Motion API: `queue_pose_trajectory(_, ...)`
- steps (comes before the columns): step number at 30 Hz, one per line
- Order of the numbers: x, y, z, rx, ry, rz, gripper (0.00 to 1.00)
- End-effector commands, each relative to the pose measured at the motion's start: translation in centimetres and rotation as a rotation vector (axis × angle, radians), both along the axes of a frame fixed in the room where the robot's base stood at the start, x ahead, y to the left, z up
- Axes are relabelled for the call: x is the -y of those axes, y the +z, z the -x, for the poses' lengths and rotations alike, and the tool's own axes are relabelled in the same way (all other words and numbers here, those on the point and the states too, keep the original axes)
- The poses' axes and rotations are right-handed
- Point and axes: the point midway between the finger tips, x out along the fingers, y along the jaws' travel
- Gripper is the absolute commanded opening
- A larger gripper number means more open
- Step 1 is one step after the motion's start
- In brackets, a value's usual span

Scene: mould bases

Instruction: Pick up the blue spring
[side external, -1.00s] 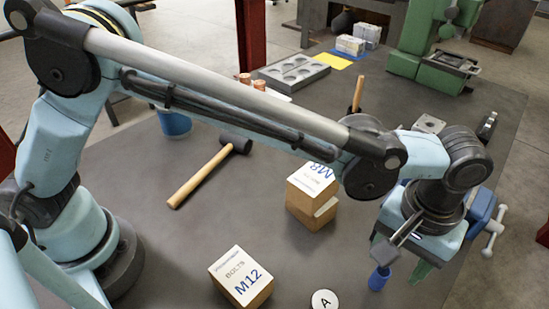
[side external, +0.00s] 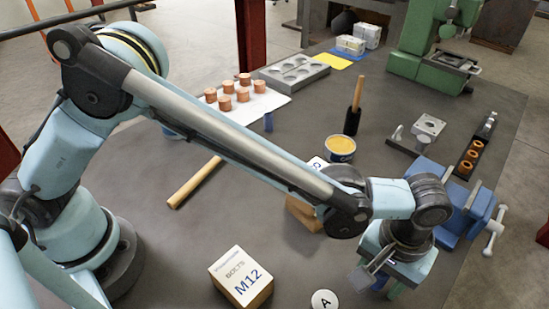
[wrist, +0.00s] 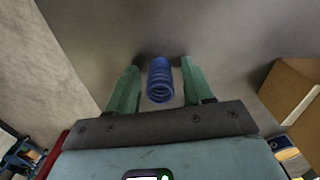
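The blue spring (wrist: 160,82) stands on the dark table top and shows between the two green fingers of my gripper (wrist: 160,65) in the wrist view. A gap shows on each side of it, so the fingers are open around it and not closed on it. In the side external view my gripper (side external: 380,286) is low over the table at the front right.
The M12 bolt box (side external: 240,277) and a white disc marked A (side external: 324,300) stand left of my gripper. A blue vise (side external: 455,205) is close behind and to its right. A cardboard box (wrist: 288,90) shows at the right in the wrist view.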

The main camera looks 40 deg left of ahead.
Motion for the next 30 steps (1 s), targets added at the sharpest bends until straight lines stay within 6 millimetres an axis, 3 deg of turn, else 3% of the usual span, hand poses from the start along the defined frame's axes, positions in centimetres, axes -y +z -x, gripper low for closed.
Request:
queue_pose_trajectory(1,0.0,0.0,0.0,0.000,0.000,0.000,0.42)
queue_pose_trajectory(9,0.0,0.0,0.0,0.000,0.000,0.000,0.01)
queue_pose_trajectory(20,0.0,0.4,0.0,0.000,0.000,0.000,0.00)
queue_pose_trajectory(23,0.0,1.2,0.0,0.000,0.000,0.000,0.00)
queue_pose_trajectory(28,0.0,4.1,0.0,0.000,0.000,0.000,0.00)
queue_pose_trajectory(30,0.3,5.0,1.6,-0.001,-0.005,0.000,0.00)
